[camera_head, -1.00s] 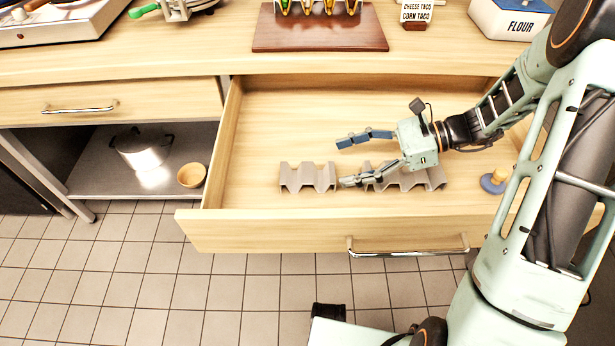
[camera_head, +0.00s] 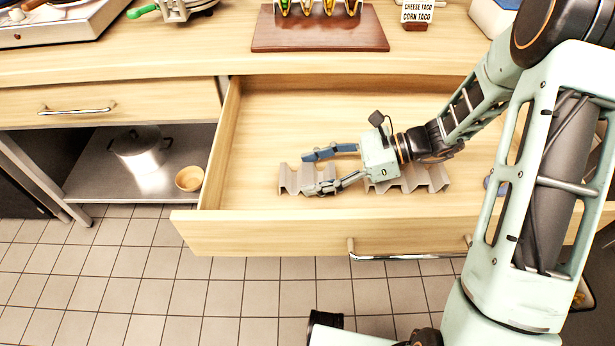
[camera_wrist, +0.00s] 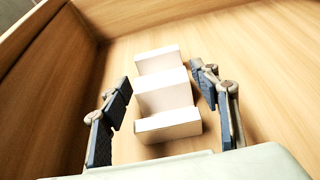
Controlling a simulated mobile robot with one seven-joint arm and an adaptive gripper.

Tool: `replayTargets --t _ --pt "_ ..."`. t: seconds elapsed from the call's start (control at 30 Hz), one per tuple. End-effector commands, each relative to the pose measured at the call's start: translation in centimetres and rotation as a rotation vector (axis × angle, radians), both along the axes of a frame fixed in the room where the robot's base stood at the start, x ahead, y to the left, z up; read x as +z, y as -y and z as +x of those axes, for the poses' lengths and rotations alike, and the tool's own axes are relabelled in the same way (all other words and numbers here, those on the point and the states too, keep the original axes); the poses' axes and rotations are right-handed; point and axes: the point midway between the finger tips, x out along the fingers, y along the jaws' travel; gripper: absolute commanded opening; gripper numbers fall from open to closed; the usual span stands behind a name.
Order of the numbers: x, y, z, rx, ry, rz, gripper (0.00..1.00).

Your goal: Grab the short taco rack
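The short taco rack (camera_head: 291,180), a small grey zigzag piece, lies in the open drawer (camera_head: 300,232), left of a longer zigzag rack (camera_head: 425,178). In the wrist view the short rack (camera_wrist: 165,92) looks pale and sits between the two fingers. My gripper (camera_head: 312,172) is open around its right part, one finger on the far side and one on the near side. In the wrist view my gripper (camera_wrist: 165,92) shows gaps between both fingers and the rack. The arm partly hides the longer rack.
The drawer walls close in at the left and front. A wooden board (camera_head: 320,35) with a taco holder stands on the counter (camera_head: 150,60) behind. A pot (camera_head: 140,150) and a small bowl (camera_head: 189,178) are on the lower shelf at left. The drawer's back area is clear.

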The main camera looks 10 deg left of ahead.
Motion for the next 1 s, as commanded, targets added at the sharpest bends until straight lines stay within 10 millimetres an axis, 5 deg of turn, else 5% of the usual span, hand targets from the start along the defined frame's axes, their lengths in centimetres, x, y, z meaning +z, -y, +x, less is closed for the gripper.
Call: replayTargets --t 0.3,0.57,1.0 --pt "0.0 0.0 0.0 0.0 0.0 0.0 0.2" --pt "0.5 0.0 0.0 -0.001 0.001 0.0 0.2" --pt "8.4 0.0 0.0 0.001 0.004 0.0 0.2"
